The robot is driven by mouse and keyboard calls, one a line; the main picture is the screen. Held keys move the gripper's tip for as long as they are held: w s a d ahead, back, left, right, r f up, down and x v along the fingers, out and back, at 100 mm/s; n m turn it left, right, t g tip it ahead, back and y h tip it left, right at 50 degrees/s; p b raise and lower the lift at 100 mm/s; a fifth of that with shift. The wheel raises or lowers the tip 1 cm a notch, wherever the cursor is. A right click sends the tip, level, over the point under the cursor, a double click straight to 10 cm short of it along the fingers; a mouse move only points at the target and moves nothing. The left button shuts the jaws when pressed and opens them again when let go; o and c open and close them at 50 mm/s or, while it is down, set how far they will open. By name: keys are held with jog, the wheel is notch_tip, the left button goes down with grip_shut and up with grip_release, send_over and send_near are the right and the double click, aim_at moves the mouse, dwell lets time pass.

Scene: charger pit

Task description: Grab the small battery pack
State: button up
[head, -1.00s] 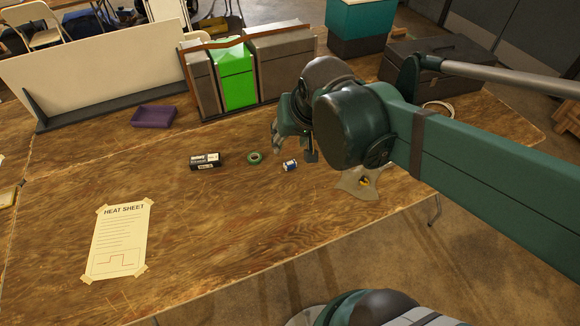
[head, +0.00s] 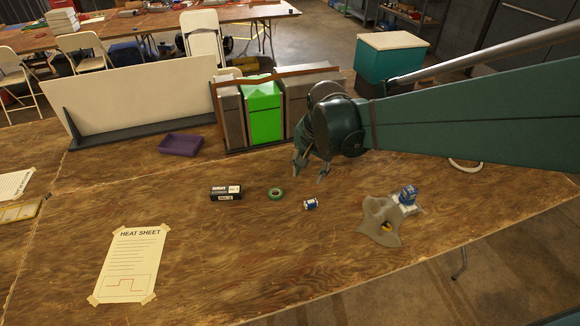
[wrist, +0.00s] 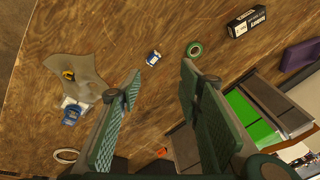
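A small blue-and-white pack (head: 311,203), which looks like the small battery pack, lies on the wooden table in the middle of the head view. It also shows in the wrist view (wrist: 153,58), ahead of the fingertips and a little left of the middle of the gap between them. My gripper (head: 312,177) is above the table, behind the pack in the head view and apart from it. In the wrist view its two green ridged fingers (wrist: 160,78) are spread wide with nothing between them.
A green tape roll (head: 276,194) and a black box (head: 226,192) lie left of the pack. A grey cloth (head: 380,222) and a blue item (head: 408,195) are to the right. Behind stand bins with a green front (head: 262,97) and a purple tray (head: 181,145).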

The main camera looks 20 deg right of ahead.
jog(key=w+d+f+m+g+b, duration=0.1)
jog(key=w+d+f+m+g, duration=0.1)
jog(key=w+f+m, duration=0.5)
jog(key=g+b, duration=0.1)
jog(key=b, duration=0.1)
send_over(310, 202)
jog(key=shift+m, duration=0.4)
notch_tip(310, 202, down, 13)
jog(key=shift+a+r, duration=0.1)
jog(key=shift+r, duration=0.05)
jog(key=shift+f, duration=0.25)
jog(key=shift+f, duration=1.2)
jog(key=shift+f+b, duration=0.9)
jog(key=shift+f, duration=1.7)
